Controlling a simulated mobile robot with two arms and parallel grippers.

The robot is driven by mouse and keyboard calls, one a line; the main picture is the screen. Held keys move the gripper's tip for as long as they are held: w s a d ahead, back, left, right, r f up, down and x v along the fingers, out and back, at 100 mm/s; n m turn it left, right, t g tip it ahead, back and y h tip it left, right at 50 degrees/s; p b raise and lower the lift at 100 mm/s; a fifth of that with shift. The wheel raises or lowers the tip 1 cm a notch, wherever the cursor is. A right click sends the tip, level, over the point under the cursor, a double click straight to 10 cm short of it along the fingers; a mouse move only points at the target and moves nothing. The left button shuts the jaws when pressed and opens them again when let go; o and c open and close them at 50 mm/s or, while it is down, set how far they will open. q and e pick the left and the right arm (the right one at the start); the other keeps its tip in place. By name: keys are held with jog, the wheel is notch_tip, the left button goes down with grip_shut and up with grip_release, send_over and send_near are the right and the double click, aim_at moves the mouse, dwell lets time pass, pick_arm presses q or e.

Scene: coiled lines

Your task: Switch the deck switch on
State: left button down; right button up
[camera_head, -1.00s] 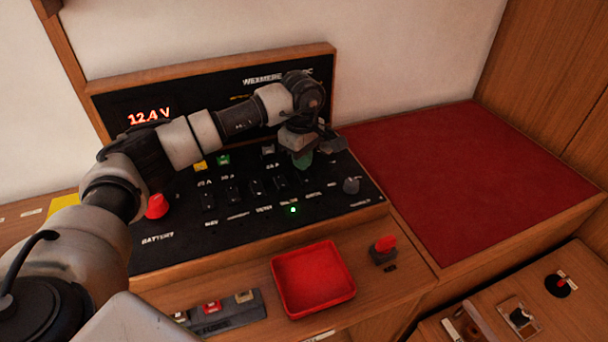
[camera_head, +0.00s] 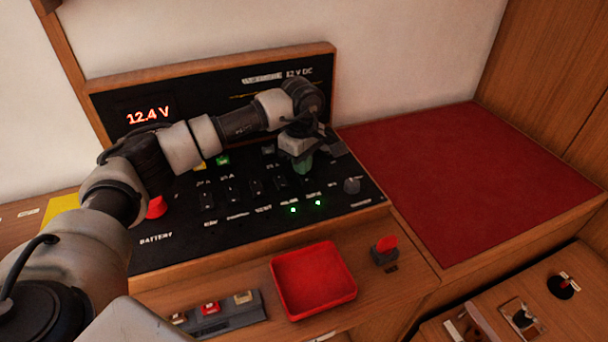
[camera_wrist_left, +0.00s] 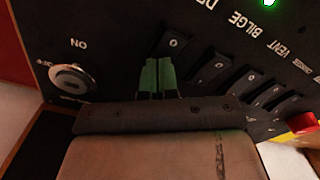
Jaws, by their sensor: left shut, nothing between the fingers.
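The black switch panel (camera_head: 180,238) lies under my left arm. My left gripper (camera_head: 303,166) is shut and empty, with its green fingertips down at the rightmost switch of the row. In the left wrist view the fingertips (camera_wrist_left: 158,75) are right beside a black rocker marked 0, the deck switch (camera_wrist_left: 174,43), by a label starting "DE". I cannot tell whether they touch it. In the head view the gripper hides this switch. Two green lamps glow below the row; the right one (camera_head: 318,202) is under the deck position. My right gripper is out of view.
The bilge switch (camera_wrist_left: 212,68) and other rockers stand close beside the deck switch. A grey rotary knob (camera_head: 352,186) is at the panel's right, a red battery knob (camera_head: 156,207) at its left. A red tray (camera_head: 313,280) and red-topped lever (camera_head: 386,248) sit in front.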

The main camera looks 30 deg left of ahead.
pick_arm(q)
jog(key=shift+f, duration=0.2)
jog(key=shift+r, duration=0.15)
jog(key=shift+r+p, duration=0.5)
jog(key=shift+r, duration=0.1)
jog(key=shift+r+p, duration=1.55)
jog(key=shift+r, duration=1.25)
